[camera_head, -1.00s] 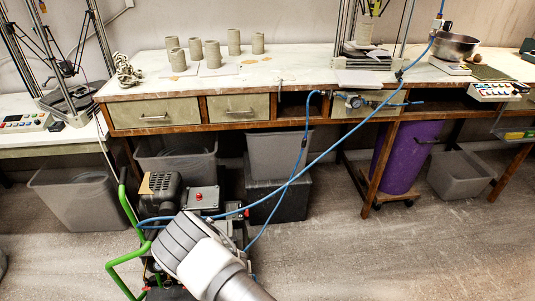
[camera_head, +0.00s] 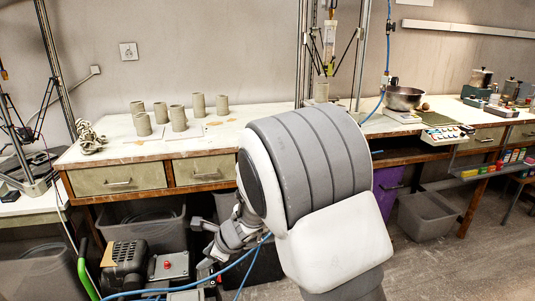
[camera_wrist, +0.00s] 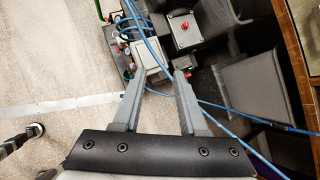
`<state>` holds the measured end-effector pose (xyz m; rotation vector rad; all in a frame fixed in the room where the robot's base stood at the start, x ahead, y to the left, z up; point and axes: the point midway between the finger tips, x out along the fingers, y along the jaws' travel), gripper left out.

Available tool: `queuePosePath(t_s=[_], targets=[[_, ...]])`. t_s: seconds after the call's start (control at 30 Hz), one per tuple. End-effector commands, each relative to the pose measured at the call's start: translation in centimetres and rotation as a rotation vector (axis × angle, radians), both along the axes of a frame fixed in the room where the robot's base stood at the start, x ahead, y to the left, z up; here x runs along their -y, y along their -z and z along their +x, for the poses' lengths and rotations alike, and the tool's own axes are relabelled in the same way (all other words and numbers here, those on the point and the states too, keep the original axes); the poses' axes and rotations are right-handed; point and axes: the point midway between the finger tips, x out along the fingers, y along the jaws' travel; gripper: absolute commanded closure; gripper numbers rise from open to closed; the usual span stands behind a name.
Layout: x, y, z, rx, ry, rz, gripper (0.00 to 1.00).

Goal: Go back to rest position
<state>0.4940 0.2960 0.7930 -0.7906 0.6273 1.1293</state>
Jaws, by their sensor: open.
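My gripper shows in the wrist view (camera_wrist: 160,88) with its two grey fingers apart and nothing between them. It hangs over the floor beside the compressor with the red button (camera_wrist: 185,32). In the head view my gripper (camera_head: 205,245) is partly hidden behind my raised arm, in front of the workbench's lower front. My arm's large grey and white link covers the middle of that view and hides part of the bench.
The workbench (camera_head: 110,160) carries several clay cylinders (camera_head: 180,118) and a metal bowl (camera_head: 403,97). The compressor (camera_head: 125,262) stands below, with a blue hose (camera_head: 240,262) running from it. Grey bins (camera_head: 425,215) stand under the bench. Open floor (camera_wrist: 60,75) lies left in the wrist view.

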Motion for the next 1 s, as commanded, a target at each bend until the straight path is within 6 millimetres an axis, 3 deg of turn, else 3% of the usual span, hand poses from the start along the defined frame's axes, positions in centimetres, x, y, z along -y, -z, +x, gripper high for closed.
queuePosePath(t_s=[0.03, 0.2, 0.5, 0.73, 1.0], targets=[[1.0, -2.4, -0.4, 0.048, -0.061, -0.006, 0.58], [4.4, -8.2, -2.9, 0.201, -0.289, -0.07, 0.58], [11.5, -15.4, -9.2, 0.465, -0.677, -0.278, 0.58], [17.6, -18.1, -14.8, 0.615, -0.96, -0.527, 0.58], [24.7, -19.1, -20.9, 0.663, -1.256, -0.87, 0.58]])
